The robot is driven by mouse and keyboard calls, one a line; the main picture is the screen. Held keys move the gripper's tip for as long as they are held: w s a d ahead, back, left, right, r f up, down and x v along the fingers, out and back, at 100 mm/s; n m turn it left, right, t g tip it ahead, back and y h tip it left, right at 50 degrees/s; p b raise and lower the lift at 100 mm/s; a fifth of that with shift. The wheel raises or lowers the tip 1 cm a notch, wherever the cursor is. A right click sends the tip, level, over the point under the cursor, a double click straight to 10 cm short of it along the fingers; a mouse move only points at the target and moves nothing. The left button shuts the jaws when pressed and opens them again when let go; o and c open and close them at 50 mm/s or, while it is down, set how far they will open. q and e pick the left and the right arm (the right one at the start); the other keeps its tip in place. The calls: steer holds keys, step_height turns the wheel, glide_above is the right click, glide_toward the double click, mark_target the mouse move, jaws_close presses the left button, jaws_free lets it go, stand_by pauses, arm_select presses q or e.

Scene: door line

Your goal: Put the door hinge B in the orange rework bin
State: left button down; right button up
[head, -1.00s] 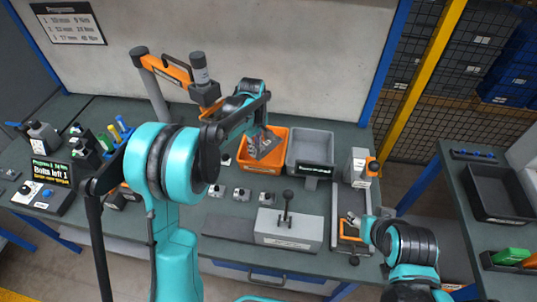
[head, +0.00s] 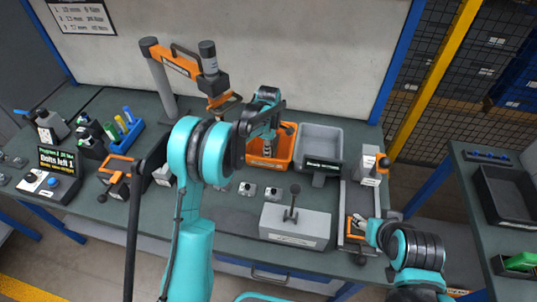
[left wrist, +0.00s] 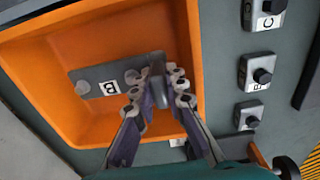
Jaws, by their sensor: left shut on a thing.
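The orange rework bin (head: 285,162) stands on the bench at the back, and it fills much of the left wrist view (left wrist: 35,65). The door hinge B (left wrist: 88,84) is a grey plate with a white "B" label. It is over the bin's floor, within the bin's outline; whether it touches the floor is unclear. My left gripper (left wrist: 157,78) is shut on the hinge's knuckle end. In the head view the left gripper (head: 268,138) is at the bin and largely hides the hinge. My right gripper (head: 357,222) is small beside the tray-like fixture at the right; its fingers are unclear.
A grey bin (head: 319,142) stands right of the orange one. Several small grey blocks with black knobs, one being block C (left wrist: 262,12), stand near the bin. A grey lever box (head: 296,226) is in front. An orange scanner-like arm (head: 190,68) stands behind left.

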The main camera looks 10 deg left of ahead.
arm_select(q)
steer(key=shift+w+f, duration=0.1)
steer(key=shift+f, duration=0.85)
steer(key=shift+r, duration=0.1)
steer(key=c, duration=1.9)
jaws_free()
steer(key=shift+o, duration=0.3)
